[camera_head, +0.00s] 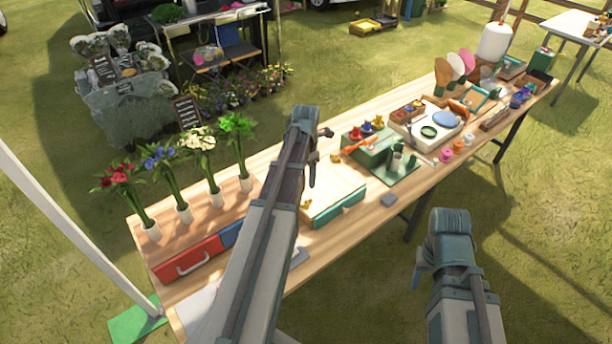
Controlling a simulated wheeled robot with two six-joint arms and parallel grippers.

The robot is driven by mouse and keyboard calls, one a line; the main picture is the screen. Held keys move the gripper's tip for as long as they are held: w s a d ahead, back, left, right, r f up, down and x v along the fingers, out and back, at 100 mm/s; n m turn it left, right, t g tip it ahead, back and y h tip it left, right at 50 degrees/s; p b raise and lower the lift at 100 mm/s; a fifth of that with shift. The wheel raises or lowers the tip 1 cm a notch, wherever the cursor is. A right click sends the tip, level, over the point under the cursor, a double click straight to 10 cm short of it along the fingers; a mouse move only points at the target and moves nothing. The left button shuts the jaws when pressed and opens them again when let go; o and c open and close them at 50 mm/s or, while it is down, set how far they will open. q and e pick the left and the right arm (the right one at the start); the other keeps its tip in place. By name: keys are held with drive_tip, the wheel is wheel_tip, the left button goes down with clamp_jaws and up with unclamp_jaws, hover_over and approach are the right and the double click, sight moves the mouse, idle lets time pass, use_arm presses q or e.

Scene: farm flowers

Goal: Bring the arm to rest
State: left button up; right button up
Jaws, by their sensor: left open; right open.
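My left arm reaches up over the wooden table, and its gripper (320,157) hangs open and empty above the table, near its far edge. It is to the right of the flowers and just left of a green box. My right arm is at the lower right, off the table's front edge, above the grass. Its gripper (418,268) is open and empty, with its fingers partly hidden by the wrist.
The long wooden table (283,168) holds red (122,176), blue, white and green flowers in white vases. Grass lies around.

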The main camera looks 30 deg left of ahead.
use_arm(q)
drive_tip(key=shift+r+p, duration=0.35)
drive_tip(key=shift+r, duration=0.5)
use_arm(e)
drive_tip(key=shift+r, duration=0.9)
use_arm(q)
drive_tip(key=s+d+f+m+b, duration=0.1)
drive_tip(key=s+d+m, duration=0.4)
drive_tip(key=d+m, duration=0.5)
drive_tip(key=s+d+f+m+b, duration=0.2)
drive_tip(key=s+d+m, duration=0.4)
drive_tip(key=d+m, duration=0.4)
drive_tip(key=s+d+f+m+y+b, duration=0.1)
drive_tip(key=s+d+m, duration=0.4)
drive_tip(key=d+m, duration=0.5)
drive_tip(key=m, duration=0.5)
drive_tip(key=shift+s+d+f+b, duration=0.25)
drive_tip(key=shift+s+d+b, duration=0.05)
use_arm(e)
wheel_tip(320, 180, down, 5)
drive_tip(key=shift+r, duration=0.15)
